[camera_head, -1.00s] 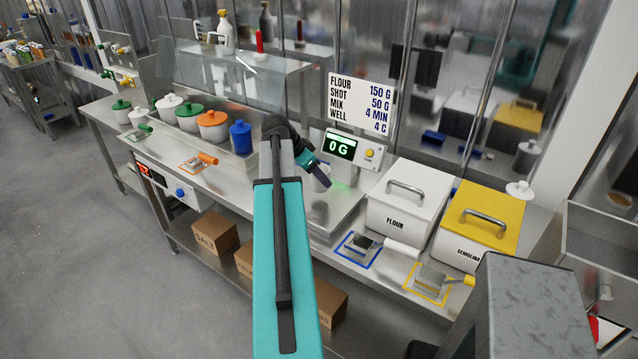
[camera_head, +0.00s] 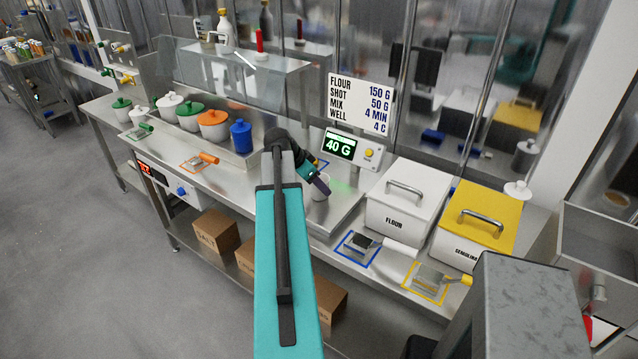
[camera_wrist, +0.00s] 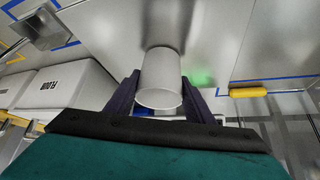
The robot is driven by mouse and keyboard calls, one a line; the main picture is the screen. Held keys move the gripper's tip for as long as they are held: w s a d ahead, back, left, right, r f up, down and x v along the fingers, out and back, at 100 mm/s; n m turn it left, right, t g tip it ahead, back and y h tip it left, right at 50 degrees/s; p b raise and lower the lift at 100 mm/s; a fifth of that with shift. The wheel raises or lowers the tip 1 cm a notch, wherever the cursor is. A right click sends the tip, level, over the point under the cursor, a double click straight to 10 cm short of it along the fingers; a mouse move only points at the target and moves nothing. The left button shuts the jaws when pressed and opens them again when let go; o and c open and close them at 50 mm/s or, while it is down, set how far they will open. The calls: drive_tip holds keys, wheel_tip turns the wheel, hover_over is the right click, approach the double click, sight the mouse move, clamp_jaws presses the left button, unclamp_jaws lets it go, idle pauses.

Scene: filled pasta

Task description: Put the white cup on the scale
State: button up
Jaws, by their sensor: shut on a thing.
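The white cup (camera_wrist: 160,78) is between the two dark fingers of my gripper (camera_wrist: 158,98) in the wrist view, and the gripper is shut on it. In the head view my gripper (camera_head: 322,188) is low over the steel scale plate (camera_head: 345,205), with the white cup (camera_head: 319,191) partly hidden behind it. The scale display (camera_head: 341,146) reads 40 G in green, so the cup appears to press on the plate. A green glow lies on the plate beside the cup.
A white flour bin (camera_head: 408,203) and a yellow-lidded semolina bin (camera_head: 477,225) stand right of the scale. A blue jar (camera_head: 241,137) and an orange-lidded pot (camera_head: 213,122) stand to the left. My arm covers part of the counter.

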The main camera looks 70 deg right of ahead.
drive_tip(key=shift+f, duration=0.15)
drive_tip(key=o, duration=1)
drive_tip(key=shift+r, duration=0.25)
drive_tip(key=shift+b+v, duration=1.6)
drive_tip(key=shift+v, duration=4.35)
drive_tip(key=shift+a, duration=0.1)
